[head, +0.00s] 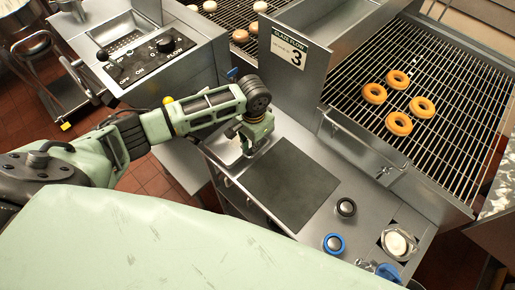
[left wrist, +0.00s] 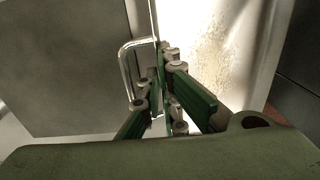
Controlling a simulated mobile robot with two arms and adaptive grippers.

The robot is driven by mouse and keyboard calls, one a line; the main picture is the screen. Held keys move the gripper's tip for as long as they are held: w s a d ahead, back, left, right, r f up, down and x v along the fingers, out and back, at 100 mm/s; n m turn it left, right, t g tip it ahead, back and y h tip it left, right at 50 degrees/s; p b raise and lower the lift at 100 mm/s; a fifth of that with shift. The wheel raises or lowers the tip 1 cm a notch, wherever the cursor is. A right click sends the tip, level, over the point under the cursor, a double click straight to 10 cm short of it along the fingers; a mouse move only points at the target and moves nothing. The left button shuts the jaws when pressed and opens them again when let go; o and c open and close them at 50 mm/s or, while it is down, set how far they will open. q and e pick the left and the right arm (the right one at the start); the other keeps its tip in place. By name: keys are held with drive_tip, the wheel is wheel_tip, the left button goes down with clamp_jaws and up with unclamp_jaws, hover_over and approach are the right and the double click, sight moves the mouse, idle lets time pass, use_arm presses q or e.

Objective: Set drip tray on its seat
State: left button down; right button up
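My left gripper (head: 246,148) reaches down at the left end of the steel counter, beside the dark mat. In the left wrist view its fingers (left wrist: 166,62) come together on a thin upright metal edge beside a wire loop handle (left wrist: 126,62). The edge seems to belong to the drip tray (left wrist: 205,45), a bright metal surface with brownish glaze stains on the right. In the head view the arm partly hides the tray, and its outline is hard to make out. I cannot tell which place is its seat. My right gripper is not in view.
The dark mat (head: 292,184) lies bare on the counter. Several doughnuts lie on the wire rack (head: 450,90).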

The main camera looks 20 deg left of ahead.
use_arm(q)
drive_tip(key=shift+w+a+f+b, duration=0.1)
drive_tip(key=shift+w+a+b, duration=0.2)
drive_tip(key=shift+a, duration=0.25)
drive_tip(key=shift+w+a+b, duration=0.15)
drive_tip(key=shift+a+b, duration=0.25)
drive_tip(key=shift+a, duration=0.15)
drive_tip(key=shift+f, duration=0.1)
drive_tip(key=shift+d+f, duration=0.1)
drive_tip(key=shift+f, duration=0.2)
drive_tip(key=shift+f, duration=0.55)
drive_tip(key=c, duration=1.9)
unclamp_jaws()
drive_tip(key=shift+s, duration=0.1)
drive_tip(key=shift+o, duration=0.2)
